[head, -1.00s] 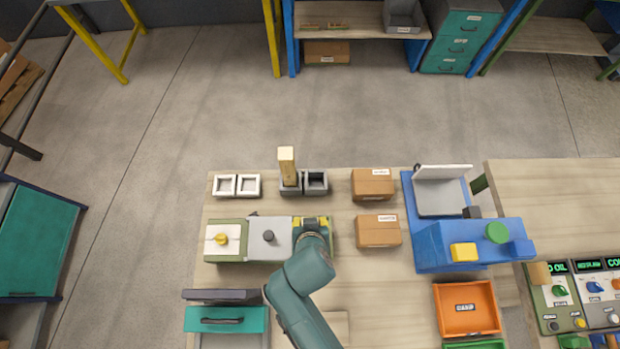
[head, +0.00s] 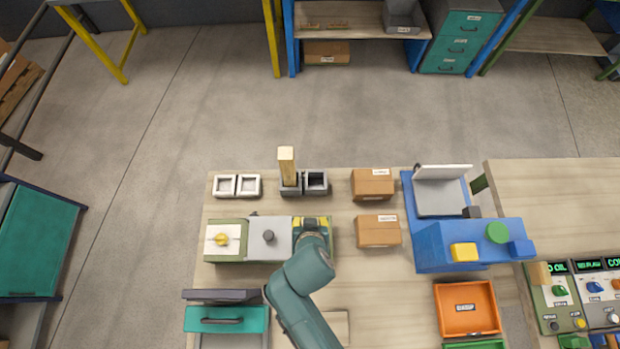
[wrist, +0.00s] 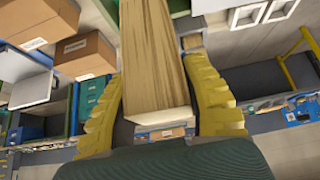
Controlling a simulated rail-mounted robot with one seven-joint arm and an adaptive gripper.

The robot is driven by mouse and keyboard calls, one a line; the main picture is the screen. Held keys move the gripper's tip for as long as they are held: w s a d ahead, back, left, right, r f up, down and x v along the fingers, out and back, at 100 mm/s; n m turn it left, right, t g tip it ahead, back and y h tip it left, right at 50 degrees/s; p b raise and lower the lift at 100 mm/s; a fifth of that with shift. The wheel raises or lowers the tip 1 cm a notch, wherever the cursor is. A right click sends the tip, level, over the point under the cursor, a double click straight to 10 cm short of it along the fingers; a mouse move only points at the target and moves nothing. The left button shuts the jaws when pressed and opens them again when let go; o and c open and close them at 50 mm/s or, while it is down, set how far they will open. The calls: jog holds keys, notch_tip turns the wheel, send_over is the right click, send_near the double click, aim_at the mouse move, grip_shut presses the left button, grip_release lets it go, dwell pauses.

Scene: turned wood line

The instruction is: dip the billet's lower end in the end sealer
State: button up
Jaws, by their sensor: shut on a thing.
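My gripper (wrist: 158,95) is shut on a wooden billet (wrist: 155,60), which fills the middle of the wrist view between the yellow fingers. One pale end of it faces my palm side; the other end runs out of the picture. In the head view my gripper (head: 311,223) is over the right end of a long green unit (head: 228,258), and I cannot make out the held billet there. The unit has a white plate with a yellow knob and a grey plate with a black knob. No label shows which thing holds end sealer. Another billet (head: 287,160) stands upright in the left dark socket.
The right dark socket (head: 316,182) looks empty. Two white square trays (head: 236,186) are to the left. Cardboard boxes (head: 373,184) and a blue machine (head: 440,245) are to the right. An orange bin (head: 465,308) is at front right.

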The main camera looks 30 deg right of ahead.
jog(key=shift+r, duration=0.1)
notch_tip(320, 180, up, 12)
jog(key=p, duration=1.2)
jog(key=shift+r, duration=1.35)
